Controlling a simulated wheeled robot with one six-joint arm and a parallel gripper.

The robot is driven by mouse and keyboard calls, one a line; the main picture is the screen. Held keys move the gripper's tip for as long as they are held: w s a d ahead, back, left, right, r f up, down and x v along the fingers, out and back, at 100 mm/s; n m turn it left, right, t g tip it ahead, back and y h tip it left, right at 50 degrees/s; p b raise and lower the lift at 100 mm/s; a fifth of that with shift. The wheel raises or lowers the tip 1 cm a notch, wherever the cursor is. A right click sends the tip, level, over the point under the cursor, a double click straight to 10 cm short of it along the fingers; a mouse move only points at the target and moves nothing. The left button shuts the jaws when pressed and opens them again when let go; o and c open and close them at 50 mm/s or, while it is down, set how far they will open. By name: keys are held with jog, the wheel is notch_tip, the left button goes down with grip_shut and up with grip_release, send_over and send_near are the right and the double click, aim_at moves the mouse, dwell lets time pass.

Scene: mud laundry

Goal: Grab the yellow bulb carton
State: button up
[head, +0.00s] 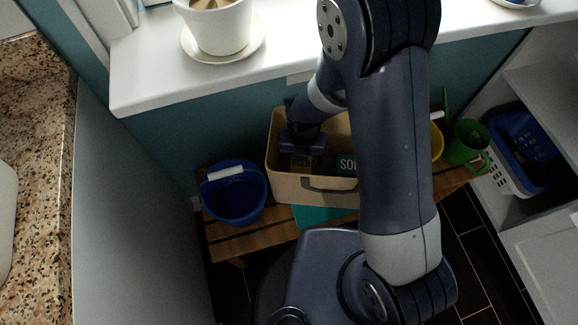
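The yellow bulb carton (301,164) is partly visible inside a beige bin (318,189) on a wooden bench. My gripper (302,150) reaches down into the bin from above, right over the carton. Its palm covers the top of the carton, and its fingers cannot be made out. I cannot tell whether it touches or holds the carton.
A green box with pale lettering (346,164) stands in the bin, right of the carton. A blue bucket (233,195) sits left of the bin on the slatted bench (222,246). Green containers (467,143) stand to the right. A white sill (150,85) with a potted plant overhangs behind.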

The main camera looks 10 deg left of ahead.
aim_at(301, 171)
notch_tip(301, 171, down, 11)
jog(key=shift+d+r+b, duration=0.1)
jog(key=shift+r+b, duration=0.05)
jog(key=shift+b, duration=0.8)
jog(key=c, duration=1)
